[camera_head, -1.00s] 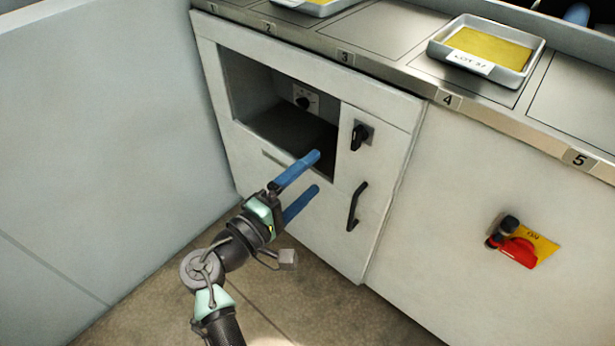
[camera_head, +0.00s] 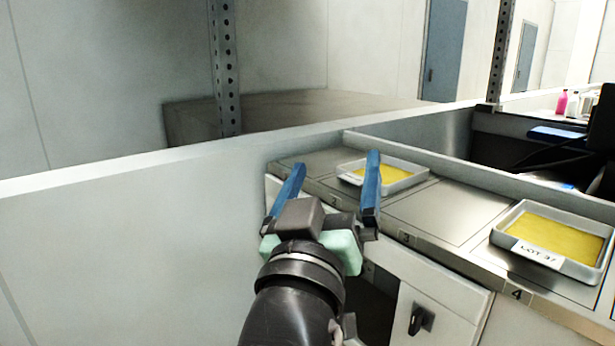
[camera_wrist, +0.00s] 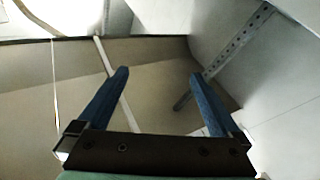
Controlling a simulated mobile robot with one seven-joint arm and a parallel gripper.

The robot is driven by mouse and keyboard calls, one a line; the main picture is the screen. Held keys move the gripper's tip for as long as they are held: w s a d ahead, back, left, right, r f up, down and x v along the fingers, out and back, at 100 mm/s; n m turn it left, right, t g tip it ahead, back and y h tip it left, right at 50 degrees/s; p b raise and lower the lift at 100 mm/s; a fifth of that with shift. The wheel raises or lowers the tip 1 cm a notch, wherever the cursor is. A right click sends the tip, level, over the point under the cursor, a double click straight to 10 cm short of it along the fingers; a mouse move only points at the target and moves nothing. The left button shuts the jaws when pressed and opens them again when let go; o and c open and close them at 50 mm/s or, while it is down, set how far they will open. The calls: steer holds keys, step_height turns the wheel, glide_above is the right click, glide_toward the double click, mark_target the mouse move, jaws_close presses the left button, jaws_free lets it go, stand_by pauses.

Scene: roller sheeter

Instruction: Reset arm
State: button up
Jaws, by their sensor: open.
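My gripper (camera_head: 330,178) is open, its two blue fingers spread apart with nothing between them. In the head view it is raised in front of the counter's left end, and its right finger overlaps the far tray in the picture. In the wrist view, the open fingers (camera_wrist: 158,78) point toward a wall and floor area with a perforated metal post (camera_wrist: 228,52). My arm hides part of the cabinet below.
A metal counter (camera_head: 420,215) with numbered places holds a far tray (camera_head: 421,177) and a nearer labelled tray (camera_head: 501,239), each with a yellow sheet. A low white partition (camera_head: 130,215) runs along the left. A cabinet with a black knob (camera_head: 420,319) is below.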

steer(key=s+a+r+t+y, duration=0.3)
steer(key=s+r+t+y, duration=0.25)
steer(key=s+r, duration=0.9)
step_height(320, 180, up, 26)
steer(key=p, duration=2.5)
steer(key=shift+w+m+t, duration=0.25)
steer(key=shift+m+t, duration=0.05)
steer(key=shift+t, duration=0.15)
steer(key=shift+r, duration=0.1)
